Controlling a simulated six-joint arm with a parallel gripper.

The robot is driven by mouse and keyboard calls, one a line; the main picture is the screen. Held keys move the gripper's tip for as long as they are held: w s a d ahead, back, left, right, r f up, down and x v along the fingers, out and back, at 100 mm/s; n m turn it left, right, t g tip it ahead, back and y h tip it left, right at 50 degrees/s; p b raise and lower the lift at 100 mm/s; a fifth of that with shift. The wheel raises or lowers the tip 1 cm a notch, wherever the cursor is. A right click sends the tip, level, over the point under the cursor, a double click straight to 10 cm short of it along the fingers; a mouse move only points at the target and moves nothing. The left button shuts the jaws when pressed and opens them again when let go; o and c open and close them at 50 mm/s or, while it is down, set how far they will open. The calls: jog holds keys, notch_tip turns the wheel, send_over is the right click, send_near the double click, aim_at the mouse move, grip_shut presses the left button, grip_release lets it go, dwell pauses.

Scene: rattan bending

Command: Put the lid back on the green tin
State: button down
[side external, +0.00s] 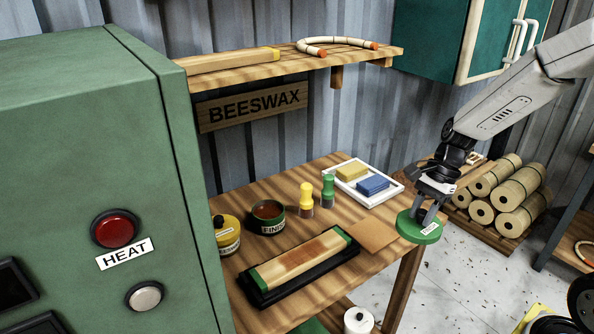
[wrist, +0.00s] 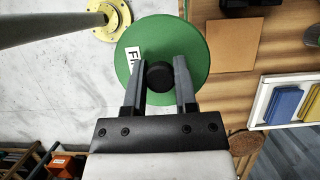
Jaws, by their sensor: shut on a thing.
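My gripper (side external: 427,213) is shut on the black knob (wrist: 158,75) of the green lid (side external: 419,229). The lid is held roughly level, off the bench's right end, well to the right of the tin. In the wrist view the lid (wrist: 196,38) is a green disc with a white label, partly covered by the fingers. The tin is not seen in the wrist view.
A yellow tin (side external: 226,236) stands left of the green tin. Yellow (side external: 306,197) and green (side external: 328,190) bottles stand to its right. A black tray (side external: 297,268) with a wood block lies in front. A brown sheet (side external: 372,235) and a white tray (side external: 386,196) lie near the right end.

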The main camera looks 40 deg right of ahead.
jog(key=w+a+m+t, duration=0.1)
jog(key=w+a+m, duration=0.15)
jog(key=w, duration=0.75)
jog(key=w+a+m+t, duration=0.1)
jog(key=w+a+m, duration=0.15)
jog(key=w, duration=0.65)
jog(key=w+a+m+t+h, duration=0.1)
jog(key=w+a+m+h, duration=0.1)
jog(key=w+a+m, duration=0.5)
jog(key=w+a+f, duration=0.1)
jog(key=w+a, duration=0.5)
jog(key=w, duration=0.1)
jog(key=shift+w+a+t, duration=0.15)
jog(key=shift+a+t, duration=0.2)
jog(key=shift+t, duration=0.05)
jog(key=shift+f, duration=0.1)
jog(key=shift+f, duration=3.05)
jog(key=shift+f, duration=0.2)
grip_release()
